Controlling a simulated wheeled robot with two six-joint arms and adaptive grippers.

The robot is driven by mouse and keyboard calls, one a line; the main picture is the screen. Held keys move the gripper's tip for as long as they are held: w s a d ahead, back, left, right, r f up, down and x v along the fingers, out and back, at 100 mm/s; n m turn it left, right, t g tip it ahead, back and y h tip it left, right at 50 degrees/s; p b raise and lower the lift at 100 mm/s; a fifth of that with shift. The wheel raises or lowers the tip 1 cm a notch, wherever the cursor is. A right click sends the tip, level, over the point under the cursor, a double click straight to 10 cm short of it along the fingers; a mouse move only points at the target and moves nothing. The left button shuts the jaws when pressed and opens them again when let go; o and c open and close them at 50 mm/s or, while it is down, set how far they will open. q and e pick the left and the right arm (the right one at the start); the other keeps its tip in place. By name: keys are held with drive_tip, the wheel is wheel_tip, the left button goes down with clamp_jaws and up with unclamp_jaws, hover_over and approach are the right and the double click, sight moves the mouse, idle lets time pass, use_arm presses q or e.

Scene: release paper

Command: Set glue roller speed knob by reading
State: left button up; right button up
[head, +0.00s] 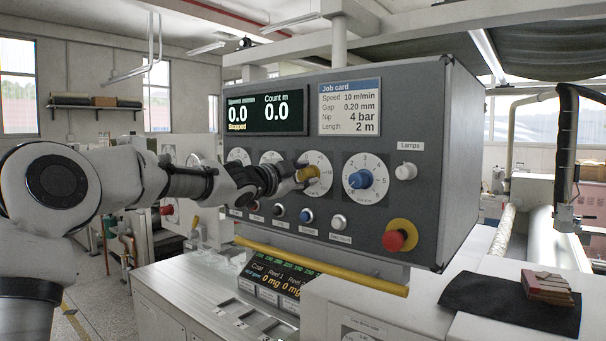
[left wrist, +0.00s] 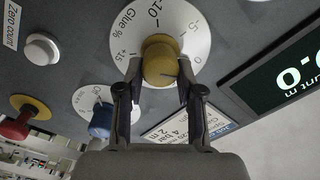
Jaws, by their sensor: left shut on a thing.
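The yellow knob (head: 312,174) sits on a white dial (head: 318,159) on the grey control panel. In the left wrist view the dial (left wrist: 188,22) reads "Glue %" with marks such as -10, -5 and 0. My left gripper (head: 300,174) is shut on the yellow knob (left wrist: 159,62), one finger on each side. A thin dark line shows on the knob's face, but I cannot tell its exact reading. The display (head: 266,108) shows speed 0.0, count 0.0 and "Stopped". The job card (head: 349,106) lists speed 10 m/min, gap 0.20 mm, nip 4 bar, length 2 m. My right gripper is out of view.
A blue knob (head: 359,180) is right of the yellow one. A row of buttons, including a blue one (head: 306,216), lies below. A red emergency button (head: 394,240) is lower right. A yellow bar (head: 330,269) runs under the panel, above a small lit readout (head: 278,277).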

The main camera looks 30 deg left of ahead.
sight(313, 133)
use_arm(q)
drive_tip(key=shift+r, duration=0.1)
drive_tip(key=o, duration=1.1)
drive_tip(key=shift+w, duration=0.15)
drive_tip(key=shift+o, duration=0.3)
drive_tip(key=shift+w+a+f, duration=0.25)
drive_tip(key=shift+w+f, duration=0.15)
drive_tip(key=shift+w, duration=0.05)
drive_tip(key=shift+s+d+r, duration=0.15)
drive_tip(key=shift+s+r, duration=0.15)
drive_tip(key=shift+r, duration=0.5)
drive_tip(key=r, duration=0.7)
drive_tip(key=shift+w+a+r, duration=0.25)
drive_tip(key=shift+d+r, duration=0.15)
drive_tip(key=shift+r, duration=0.3)
